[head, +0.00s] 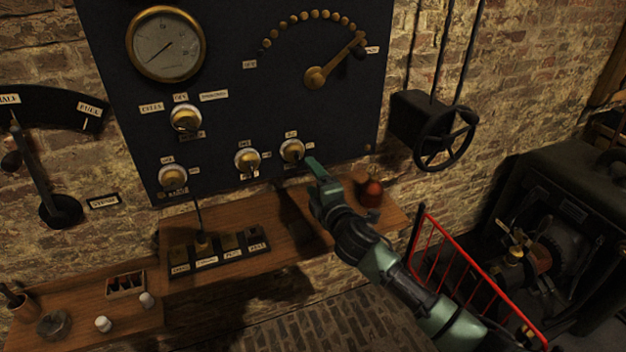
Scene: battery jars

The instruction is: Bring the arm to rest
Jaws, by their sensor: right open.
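My right arm comes in from the lower right. Its green and dark gripper (313,165) is open and empty in front of the lower right part of the black panel (330,125). The fingertips are close to the lower right brass knob (292,150); I cannot tell whether they touch it. The gripper is above the wooden shelf (260,250), left of a red dome (370,192). My left gripper is not in view.
The panel carries a round gauge (166,44), more brass knobs and a brass lever (335,62). A black handwheel (445,138) is on the right wall. A red railing (470,275) guards a dark machine (565,240). Labelled blocks (220,252) stand on the shelf.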

